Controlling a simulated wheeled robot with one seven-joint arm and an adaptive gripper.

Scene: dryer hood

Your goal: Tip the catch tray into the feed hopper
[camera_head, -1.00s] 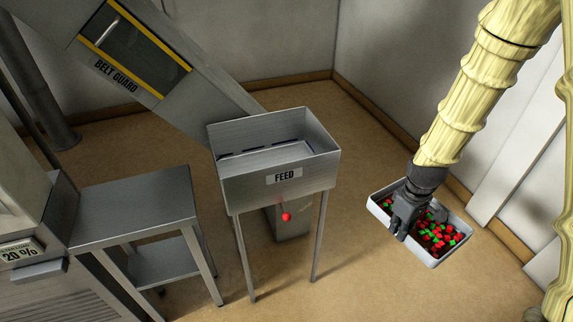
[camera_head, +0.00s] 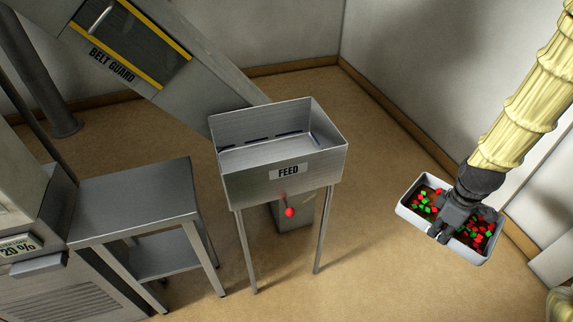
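The catch tray (camera_head: 411,213) is a white shallow tray holding red and green pieces on a dark bed. It hangs in the air at the right, roughly level and turned slantwise. My gripper (camera_head: 443,232) is over the tray and appears shut on its near long rim; the fingertips are small and partly hidden. The feed hopper (camera_head: 250,185) is an open steel box on legs, labelled FEED, in the middle. The tray is well to the right of the hopper, apart from it.
A steel side table (camera_head: 135,197) stands left of the hopper. A red-knobbed lever (camera_head: 289,212) is under the hopper front. The sloping belt guard (camera_head: 135,45) rises behind. Open floor (camera_head: 375,150) lies between hopper and tray; walls close off the back and right.

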